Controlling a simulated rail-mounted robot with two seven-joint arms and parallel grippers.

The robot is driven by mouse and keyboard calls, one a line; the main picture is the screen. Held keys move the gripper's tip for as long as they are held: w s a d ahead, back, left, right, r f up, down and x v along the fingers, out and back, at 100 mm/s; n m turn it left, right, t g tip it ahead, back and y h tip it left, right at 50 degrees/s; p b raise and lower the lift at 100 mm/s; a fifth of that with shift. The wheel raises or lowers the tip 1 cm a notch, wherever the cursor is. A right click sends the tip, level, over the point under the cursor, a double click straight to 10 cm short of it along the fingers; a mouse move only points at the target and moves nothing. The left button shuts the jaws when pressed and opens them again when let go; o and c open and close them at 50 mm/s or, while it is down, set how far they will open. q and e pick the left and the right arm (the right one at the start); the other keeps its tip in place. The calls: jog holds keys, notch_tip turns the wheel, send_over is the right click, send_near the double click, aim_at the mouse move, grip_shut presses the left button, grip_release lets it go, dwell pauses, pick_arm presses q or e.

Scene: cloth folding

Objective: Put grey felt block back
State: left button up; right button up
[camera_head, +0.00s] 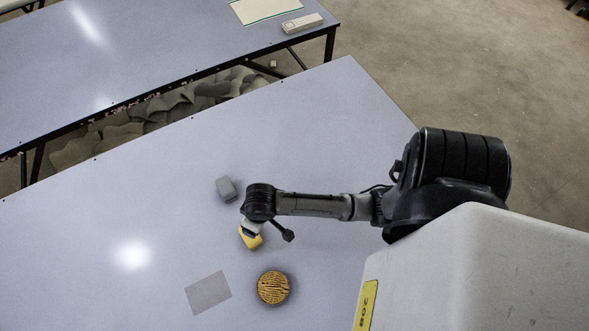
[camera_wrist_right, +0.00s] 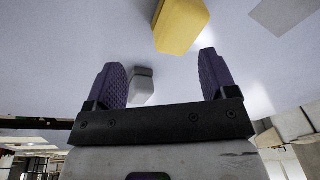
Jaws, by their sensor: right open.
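The grey felt block (camera_head: 227,189) lies on the near table, just up and left of my right arm's wrist. A flat grey square (camera_head: 208,292) lies on the table farther down. My left gripper is in neither view.
A yellow block (camera_head: 250,239) lies right beside my right wrist, partly covered by it. A round orange-and-black patterned piece (camera_head: 273,288) lies right of the grey square. The left part of the table (camera_head: 70,240) is clear. A second table (camera_head: 130,60) stands beyond a gap.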

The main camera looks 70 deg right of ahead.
jog(key=s+r+n+t, duration=0.1)
jog(key=s+r+n, duration=0.2)
jog(key=s+r, duration=0.3)
jog(key=s, duration=0.5)
jog(key=shift+s+r+n+t+h, duration=0.15)
jog(key=shift+s+n+t+h, duration=0.15)
